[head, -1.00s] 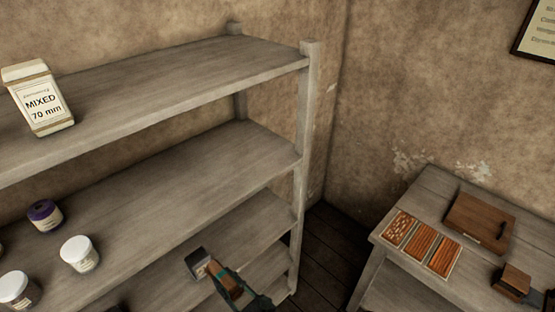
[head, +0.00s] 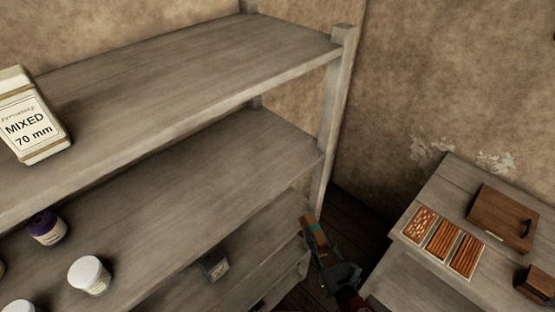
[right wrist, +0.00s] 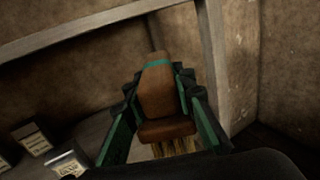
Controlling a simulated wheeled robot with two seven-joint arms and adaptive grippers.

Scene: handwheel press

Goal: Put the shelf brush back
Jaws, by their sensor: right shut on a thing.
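The shelf brush (head: 314,236) has a brown wooden body with a teal band. It is in my right gripper (head: 330,262), in front of the right end of the shelf unit, beside its lower boards. In the right wrist view the brush (right wrist: 158,92) stands between the two green-sided fingers (right wrist: 158,84), and pale bristles show at its lower end. The right gripper is shut on it. My left gripper is not in view.
The grey shelf unit (head: 200,85) has a wide bare stretch on its middle board. A small dark box (head: 215,264) sits on a lower board. White-lidded jars (head: 89,275) and a MIXED 70 mm box (head: 30,120) stand left. A side table (head: 455,185) stands right.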

